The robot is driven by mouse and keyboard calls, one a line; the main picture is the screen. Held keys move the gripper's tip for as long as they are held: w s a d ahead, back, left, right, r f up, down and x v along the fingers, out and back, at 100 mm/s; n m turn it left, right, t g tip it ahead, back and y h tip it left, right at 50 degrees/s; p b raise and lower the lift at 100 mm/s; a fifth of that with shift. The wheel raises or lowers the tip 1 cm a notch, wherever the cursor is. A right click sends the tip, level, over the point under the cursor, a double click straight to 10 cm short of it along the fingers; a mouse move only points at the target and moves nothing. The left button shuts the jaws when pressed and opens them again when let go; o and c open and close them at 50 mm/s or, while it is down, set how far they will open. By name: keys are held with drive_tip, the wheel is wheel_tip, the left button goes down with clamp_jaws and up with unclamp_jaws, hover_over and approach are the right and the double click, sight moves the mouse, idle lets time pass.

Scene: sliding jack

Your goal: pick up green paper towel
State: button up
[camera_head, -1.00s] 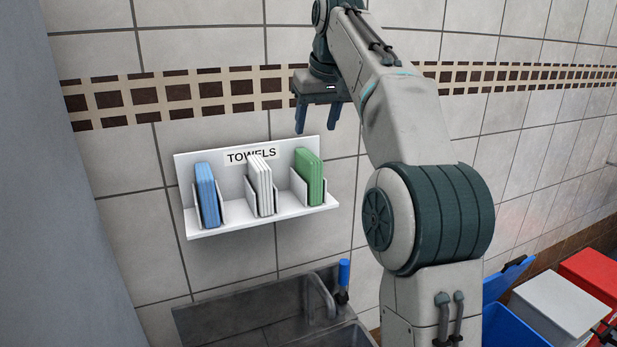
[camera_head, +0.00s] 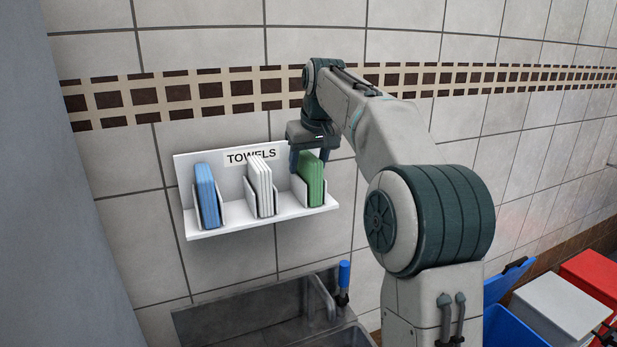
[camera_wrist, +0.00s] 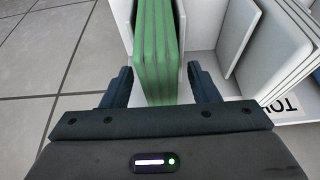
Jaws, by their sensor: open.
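The green paper towel (camera_head: 310,182) is a folded stack standing upright in the right-hand holder of the white wall shelf (camera_head: 262,224). My gripper (camera_head: 309,165) is open at the top of the green stack, pointing down. In the wrist view, the green towel (camera_wrist: 157,50) lies between my two open fingers, and my gripper (camera_wrist: 160,88) has one finger on each side of it. A gap shows beside the left finger; the right finger is close to the holder's wall. I cannot tell how deep the fingertips reach.
A white towel stack (camera_head: 261,187) and a blue towel stack (camera_head: 207,195) stand in holders to the left. The sign "TOWELS" (camera_head: 251,156) is on the shelf back. Below is a metal sink (camera_head: 255,310) with a blue-handled item (camera_head: 344,275). Colored bins stand at lower right.

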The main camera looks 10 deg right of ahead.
drive_tip(key=shift+f, duration=0.2)
idle(0.5)
drive_tip(key=c, duration=1)
